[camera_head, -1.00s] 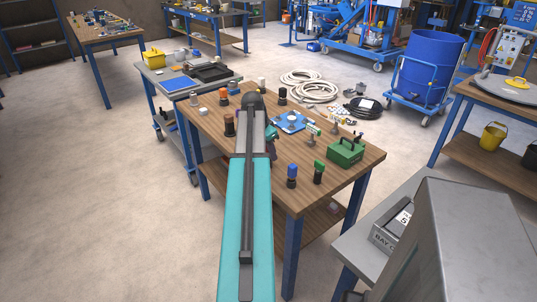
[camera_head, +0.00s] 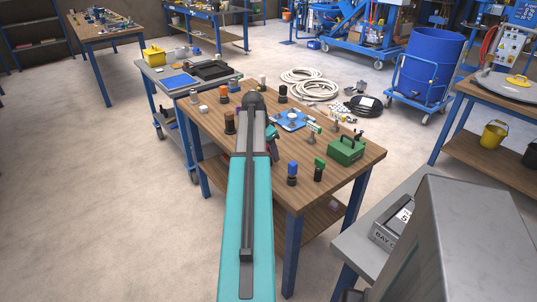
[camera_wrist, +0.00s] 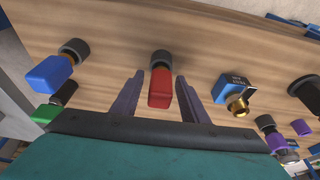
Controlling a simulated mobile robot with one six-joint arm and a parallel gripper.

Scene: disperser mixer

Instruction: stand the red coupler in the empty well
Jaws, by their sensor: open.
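The red coupler (camera_wrist: 160,85) stands with its lower end at a dark grey round collar (camera_wrist: 161,58) in the wrist view. My gripper (camera_wrist: 159,80) is open, with one finger on each side of the red coupler and visible gaps between. In the head view my own arm hides most of the gripper and I cannot make out the red coupler. A black round piece (camera_wrist: 306,87) at the right of the wrist view may be a well, but I cannot tell whether it is empty.
A blue coupler (camera_wrist: 52,74) stands left of my gripper; it also shows in the head view (camera_head: 292,169). A blue block with a brass fitting (camera_wrist: 235,95) is to the right. A green case (camera_head: 346,150) and a blue plate (camera_head: 294,120) are on the wooden table (camera_head: 325,190).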

